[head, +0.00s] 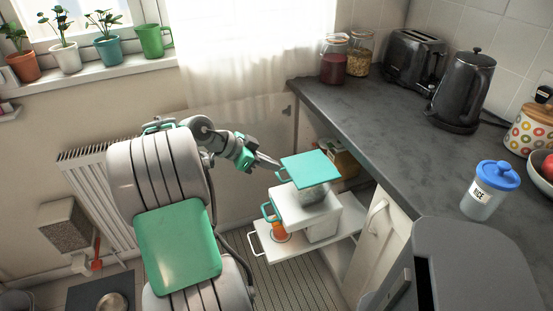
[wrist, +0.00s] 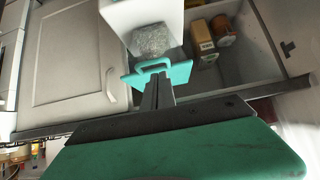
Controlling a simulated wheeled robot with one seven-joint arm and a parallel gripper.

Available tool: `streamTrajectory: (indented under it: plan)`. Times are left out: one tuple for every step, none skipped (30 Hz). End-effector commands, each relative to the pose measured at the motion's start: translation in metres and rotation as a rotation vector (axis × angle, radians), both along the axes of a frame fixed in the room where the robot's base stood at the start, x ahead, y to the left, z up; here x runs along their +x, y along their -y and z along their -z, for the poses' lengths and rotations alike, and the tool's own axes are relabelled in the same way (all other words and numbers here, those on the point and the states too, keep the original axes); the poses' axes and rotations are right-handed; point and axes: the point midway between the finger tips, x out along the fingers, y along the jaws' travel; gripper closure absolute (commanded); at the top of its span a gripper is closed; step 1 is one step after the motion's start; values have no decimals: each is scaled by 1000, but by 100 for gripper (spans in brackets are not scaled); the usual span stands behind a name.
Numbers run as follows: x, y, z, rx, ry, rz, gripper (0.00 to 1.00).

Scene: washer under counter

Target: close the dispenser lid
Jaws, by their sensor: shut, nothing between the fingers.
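The teal square lid (head: 311,168) is over a white dispenser box (head: 300,211) beside the counter. In the wrist view the lid (wrist: 180,73) shows as a teal strip with a loop handle (wrist: 153,65). Grey, grainy-looking contents (wrist: 155,40) show behind it, between white walls. I cannot tell the lid's exact tilt. My gripper (head: 276,165) is shut and empty, at the lid's left edge near its handle. In the wrist view the fingertips (wrist: 157,78) point at the handle and overlap the lid; I cannot tell whether they touch.
A dark counter (head: 400,140) runs along the right, with a kettle (head: 462,90), a toaster (head: 413,58) and a blue-lidded rice jar (head: 490,190). A white lower shelf (head: 335,250) sticks out below the box. A radiator (head: 85,190) stands at the left wall.

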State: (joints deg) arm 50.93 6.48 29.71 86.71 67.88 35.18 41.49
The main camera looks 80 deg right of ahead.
Motion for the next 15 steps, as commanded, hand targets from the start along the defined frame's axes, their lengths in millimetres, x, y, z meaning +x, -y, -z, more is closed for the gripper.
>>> streamTrajectory:
  plan:
    - [2, -1, 13, 1, -1, -3, 100]
    - [4, -2, 16, 1, -1, -4, 100]
    - [5, -3, 21, 1, -1, -6, 100]
    - [6, -3, 24, 2, -1, -7, 100]
    - [7, -4, 27, 2, -1, -7, 100]
    - [7, -4, 30, 2, -1, -8, 100]
    - [8, -4, 33, 2, -2, -8, 100]
    - [8, -4, 35, 2, -2, -8, 100]
    - [8, -5, 37, 2, -2, -8, 100]
    - [8, -5, 39, 3, -1, -7, 100]
    - [7, -5, 41, 4, -2, -7, 100]
    - [7, -4, 43, 6, -1, -6, 100]
    - [6, -4, 44, 7, -1, -6, 100]
    - [6, -3, 46, 8, -1, -5, 100]
    - [5, -2, 47, 9, 0, -5, 100]
